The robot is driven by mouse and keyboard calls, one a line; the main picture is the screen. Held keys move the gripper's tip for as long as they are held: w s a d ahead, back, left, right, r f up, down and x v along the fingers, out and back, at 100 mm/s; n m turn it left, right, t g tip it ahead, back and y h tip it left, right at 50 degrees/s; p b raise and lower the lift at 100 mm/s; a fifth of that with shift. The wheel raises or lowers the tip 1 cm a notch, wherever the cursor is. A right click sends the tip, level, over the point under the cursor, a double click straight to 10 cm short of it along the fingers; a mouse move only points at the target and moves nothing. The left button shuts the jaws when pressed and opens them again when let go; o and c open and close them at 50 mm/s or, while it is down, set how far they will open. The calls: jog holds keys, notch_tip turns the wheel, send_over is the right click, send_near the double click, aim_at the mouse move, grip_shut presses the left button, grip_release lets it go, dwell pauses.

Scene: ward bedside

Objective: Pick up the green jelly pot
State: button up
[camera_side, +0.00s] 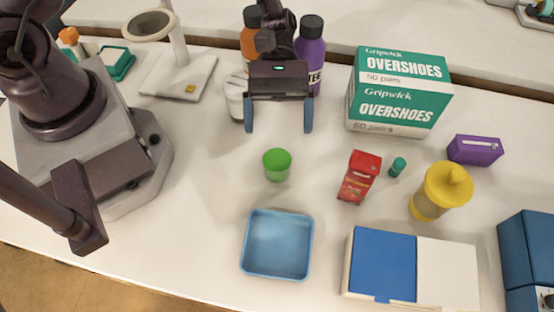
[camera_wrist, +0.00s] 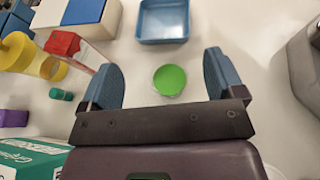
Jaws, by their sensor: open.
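The green jelly pot (camera_side: 277,165) stands upright on the white table, between my gripper and a blue tray. My gripper (camera_side: 279,128) is open and empty, above the table and behind the pot in the side view. In the wrist view, the pot (camera_wrist: 169,80) shows from above, just beyond the gap between the two blue fingers of my gripper (camera_wrist: 165,75), and nothing is between the fingers' pads that I can see touching. The pot's lid is plain green.
The blue tray (camera_side: 277,245) lies in front of the pot. The overshoes box (camera_side: 399,92) and orange and purple bottles (camera_side: 311,50) are behind. The table left of the pot is clear.

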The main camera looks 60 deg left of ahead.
aim_at(277, 149)
notch_tip(277, 149, down, 4)
jog(key=shift+s+r, duration=0.1)
notch_tip(277, 149, down, 2)
jog(key=shift+f, duration=0.25)
jog(key=shift+x, duration=1.05)
jog(key=shift+s+d+f, duration=0.2)
jog(key=shift+d+f, duration=0.1)
jog(key=c, duration=1)
